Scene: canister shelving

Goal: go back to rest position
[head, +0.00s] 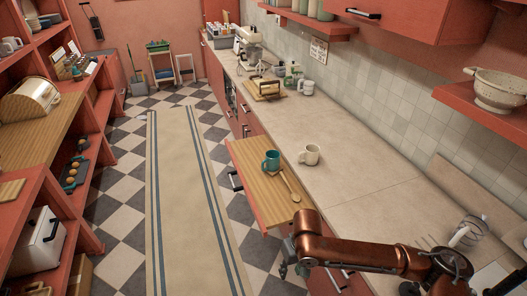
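My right arm reaches in from the lower right, and its bronze links cross over the counter. My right gripper (284,268) points downward at the arm's left end, just in front of the counter's front edge. It is small and dark here, so I cannot tell whether its fingers are open or shut, and I see no object in it. My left gripper is not in view.
A pulled-out wooden board (262,192) holds a teal mug (271,161) and a wooden spoon (290,187). A cream mug (309,155) stands on the counter (365,180). Red shelving (88,190) lines the left; the rug (180,200) is clear.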

